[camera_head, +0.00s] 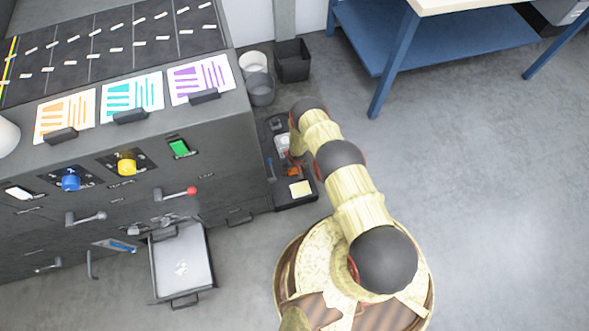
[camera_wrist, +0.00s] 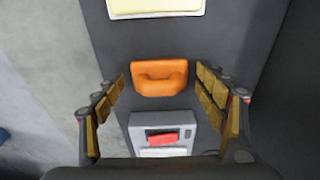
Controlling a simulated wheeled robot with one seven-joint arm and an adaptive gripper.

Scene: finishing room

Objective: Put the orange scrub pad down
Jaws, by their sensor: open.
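The orange scrub pad (camera_wrist: 160,78), with a raised grip, rests on a dark surface in the wrist view. A small part of the orange pad (camera_head: 292,171) also shows in the head view, on the dark tray (camera_head: 284,205) beside the grey cabinet. My gripper (camera_wrist: 161,86) is open, with its padded fingers on the left and right of the pad. Gaps show between the fingers and the pad. The exact height of the fingers over the surface is hard to tell. My arm hides part of the tray in the head view.
A pale yellow pad (camera_head: 300,188) lies near the tray's front end. A grey device with a red part (camera_wrist: 162,134) sits just below the orange pad in the wrist view. An open drawer (camera_head: 154,268) juts from the cabinet (camera_head: 120,170). Bins (camera_head: 292,62) and a blue-framed table (camera_head: 395,65) stand behind.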

